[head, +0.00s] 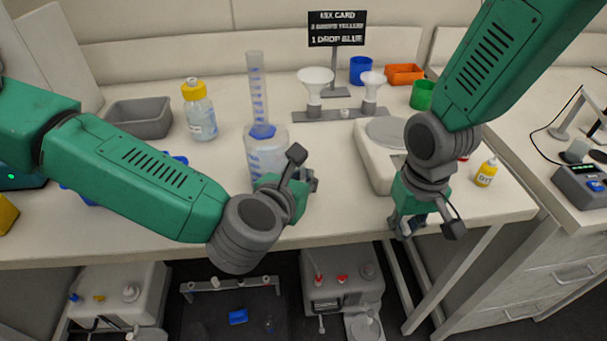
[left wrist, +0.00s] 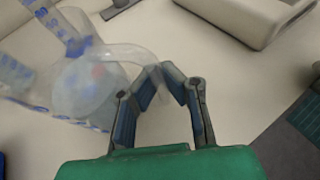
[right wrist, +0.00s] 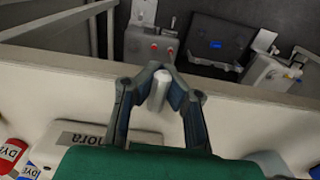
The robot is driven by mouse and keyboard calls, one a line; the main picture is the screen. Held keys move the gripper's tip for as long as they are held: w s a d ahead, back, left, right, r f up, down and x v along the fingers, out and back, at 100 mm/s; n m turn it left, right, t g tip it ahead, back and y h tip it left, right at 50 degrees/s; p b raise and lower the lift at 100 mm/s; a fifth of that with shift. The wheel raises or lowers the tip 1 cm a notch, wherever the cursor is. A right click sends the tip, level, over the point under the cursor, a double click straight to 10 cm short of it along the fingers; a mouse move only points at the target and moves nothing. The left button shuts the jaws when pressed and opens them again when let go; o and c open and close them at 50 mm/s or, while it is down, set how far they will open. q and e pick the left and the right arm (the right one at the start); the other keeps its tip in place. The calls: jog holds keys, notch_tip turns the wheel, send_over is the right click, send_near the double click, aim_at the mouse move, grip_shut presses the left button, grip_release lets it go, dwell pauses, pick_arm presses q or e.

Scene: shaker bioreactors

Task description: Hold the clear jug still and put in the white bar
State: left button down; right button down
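The clear jug (head: 266,160), with blue marks, stands upright on the bench left of centre. In the left wrist view the jug (left wrist: 85,88) is at the left and its clear handle reaches my left gripper (left wrist: 163,78). The left fingertips look closed around that handle; the head view also shows this gripper (head: 303,180) right beside the jug. My right gripper (right wrist: 162,78) is shut on a small white bar (right wrist: 157,92), upright between its fingertips. In the head view the right gripper (head: 408,226) is at the bench's front edge, well right of the jug; the bar is hidden there.
A clear graduated cylinder (head: 256,85) stands behind the jug. A white stirrer-like device (head: 378,170) sits between the jug and right arm. A yellow-capped bottle (head: 199,112) and grey bin (head: 139,117) are at left. A yellow dye bottle (head: 486,172) is at right.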

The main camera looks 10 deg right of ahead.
jog(key=w+a+r, duration=0.7)
jog(key=a+r, duration=0.4)
jog(key=w+a+r, duration=0.8)
jog(key=a+r, duration=0.2)
jog(key=r, duration=0.1)
jog(key=shift+s+a+f, duration=0.1)
jog(key=shift+s+f, duration=0.05)
jog(key=shift+f, duration=2.6)
jog(key=c, duration=1.6)
grip_release()
jog(key=shift+c, duration=0.2)
notch_tip(320, 180, up, 12)
jog(key=shift+f, duration=0.1)
